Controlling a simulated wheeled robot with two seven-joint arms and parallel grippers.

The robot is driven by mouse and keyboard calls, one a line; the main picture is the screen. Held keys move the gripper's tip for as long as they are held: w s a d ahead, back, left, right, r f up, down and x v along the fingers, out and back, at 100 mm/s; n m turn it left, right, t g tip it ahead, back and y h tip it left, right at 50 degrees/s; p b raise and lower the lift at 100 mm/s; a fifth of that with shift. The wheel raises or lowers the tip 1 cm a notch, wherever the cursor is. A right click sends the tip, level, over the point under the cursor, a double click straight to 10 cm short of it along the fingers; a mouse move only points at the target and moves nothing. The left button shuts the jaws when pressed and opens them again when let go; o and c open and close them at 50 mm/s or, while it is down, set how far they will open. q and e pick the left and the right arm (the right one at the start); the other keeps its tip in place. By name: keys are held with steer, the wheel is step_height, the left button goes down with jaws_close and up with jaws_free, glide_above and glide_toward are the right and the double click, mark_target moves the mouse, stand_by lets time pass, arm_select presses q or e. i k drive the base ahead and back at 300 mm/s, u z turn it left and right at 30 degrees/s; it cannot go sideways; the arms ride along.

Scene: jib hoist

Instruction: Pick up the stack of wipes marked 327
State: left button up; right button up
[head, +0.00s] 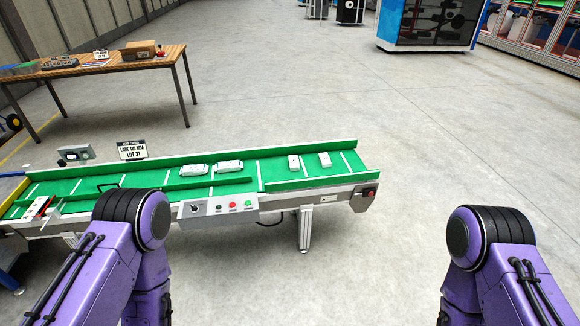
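Several small white packs lie on the green conveyor belt (270,170). Two wider packs are left of the middle: one pack (194,170) and another pack (229,167) right beside it. Two narrower packs, one pack (294,163) and one pack (325,160), lie apart from each other nearer the belt's right end. Any markings on the packs are too small to read, so I cannot tell which is 327. Both my purple arms show at the bottom corners, bent downward. My left and right grippers are outside the picture.
A control box (218,209) with buttons is on the conveyor's near side. A sign reading LOT 21 (132,150) stands behind the belt. A wooden table (110,65) with boxes is at the back left. The floor (430,150) to the right is clear.

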mark_target(294, 162)
steer(key=u, duration=1.45)
steer(key=i, duration=1.9)
steer(key=z, duration=2.55)
steer(key=i, duration=1.5)
steer(key=z, duration=0.05)
